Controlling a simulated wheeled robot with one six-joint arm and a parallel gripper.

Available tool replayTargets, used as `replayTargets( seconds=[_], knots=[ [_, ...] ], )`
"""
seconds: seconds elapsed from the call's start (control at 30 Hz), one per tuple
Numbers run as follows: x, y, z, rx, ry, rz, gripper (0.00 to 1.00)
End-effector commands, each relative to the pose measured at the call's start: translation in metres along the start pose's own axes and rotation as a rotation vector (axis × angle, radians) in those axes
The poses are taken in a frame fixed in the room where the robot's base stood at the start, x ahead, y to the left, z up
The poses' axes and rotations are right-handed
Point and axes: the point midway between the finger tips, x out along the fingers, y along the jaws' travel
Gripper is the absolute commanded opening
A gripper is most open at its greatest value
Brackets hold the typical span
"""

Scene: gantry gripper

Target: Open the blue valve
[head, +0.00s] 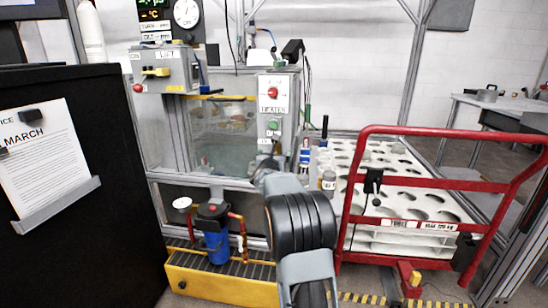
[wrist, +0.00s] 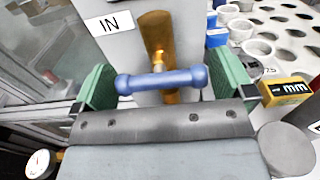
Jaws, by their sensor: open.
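The blue valve handle (wrist: 160,81) is a short bar with rounded ends, lying crosswise on a brass valve body (wrist: 157,40) beside a white "IN" label (wrist: 108,23) in the wrist view. My gripper (wrist: 163,69) is open, with one green finger pad at each side of the handle. In the head view my arm covers the valve area.
A red cart (head: 430,131) with a white holed rack (head: 410,183) stands to the right. A yellow "mm" box (wrist: 287,91) is close to my right finger. A glass-fronted tank (head: 222,130) is behind, with a blue filter (head: 217,245) below. A black cabinet (head: 110,180) stands left.

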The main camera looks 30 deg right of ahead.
Motion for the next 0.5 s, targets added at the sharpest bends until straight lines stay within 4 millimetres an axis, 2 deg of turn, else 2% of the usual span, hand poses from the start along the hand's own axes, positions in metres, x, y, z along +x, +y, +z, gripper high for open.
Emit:
replayTargets(
  seconds=[0.2, 0.5],
  knots=[
    [0.0001, -0.0002, 0.0, 0.0, 0.0, 0.0, 1.0],
    [-0.0001, 0.0, 0.0002, 0.0, 0.0, 0.0, 0.71]
  ],
)
